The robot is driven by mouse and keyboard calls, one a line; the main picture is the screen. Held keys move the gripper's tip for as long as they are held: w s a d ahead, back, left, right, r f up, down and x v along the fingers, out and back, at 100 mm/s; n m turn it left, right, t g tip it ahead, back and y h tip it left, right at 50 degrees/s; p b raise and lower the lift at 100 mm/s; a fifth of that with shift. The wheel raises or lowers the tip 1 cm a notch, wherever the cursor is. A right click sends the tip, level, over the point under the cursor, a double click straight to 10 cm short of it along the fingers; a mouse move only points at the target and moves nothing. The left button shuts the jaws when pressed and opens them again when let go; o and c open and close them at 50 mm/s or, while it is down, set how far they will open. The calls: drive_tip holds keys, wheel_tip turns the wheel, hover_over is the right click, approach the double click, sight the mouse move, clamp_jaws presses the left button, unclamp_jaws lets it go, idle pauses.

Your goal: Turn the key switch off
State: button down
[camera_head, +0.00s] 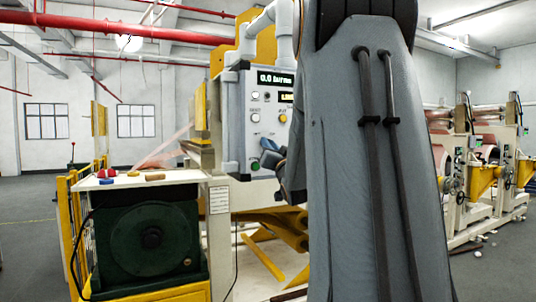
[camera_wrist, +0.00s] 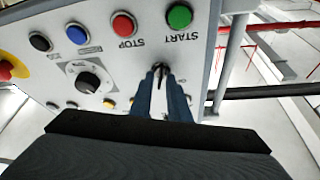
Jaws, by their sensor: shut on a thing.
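My gripper (camera_wrist: 166,88) is at the control panel, its two blue fingers close together on the key switch (camera_wrist: 160,68). Only a small dark part of the key shows between the fingertips, so its turned position cannot be told. The panel (camera_wrist: 205,62) appears upside down in the wrist view. In the head view my gripper (camera_head: 270,156) is at the lower right of the grey panel (camera_head: 232,138), and the key is hidden there.
Near the fingers are a green START button (camera_wrist: 180,16), a red STOP button (camera_wrist: 124,24) and a black selector knob (camera_wrist: 88,82). A yellow-based red emergency stop (camera_wrist: 10,70) sits at the left edge. A white table (camera_head: 130,180) stands left of the panel.

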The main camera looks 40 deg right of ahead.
drive_tip(key=n+y+b, duration=0.2)
drive_tip(key=n, duration=0.2)
drive_tip(key=n+y+b, duration=0.2)
drive_tip(key=n+b, duration=0.1)
drive_tip(key=n, duration=0.2)
drive_tip(key=n+t+y+b, duration=0.1)
drive_tip(key=n+y+b, duration=0.1)
drive_tip(key=n, duration=0.2)
drive_tip(key=shift+d+n+y+b, duration=0.2)
drive_tip(key=shift+n+y+b, duration=0.1)
drive_tip(key=shift+y, duration=0.1)
drive_tip(key=shift+s+r+n, duration=0.1)
drive_tip(key=shift+n, duration=0.2)
drive_tip(key=c, duration=2)
unclamp_jaws()
drive_tip(key=b+v, duration=0.2)
drive_tip(key=v, duration=0.5)
drive_tip(key=shift+s+f, duration=0.2)
drive_tip(key=shift+s, duration=0.15)
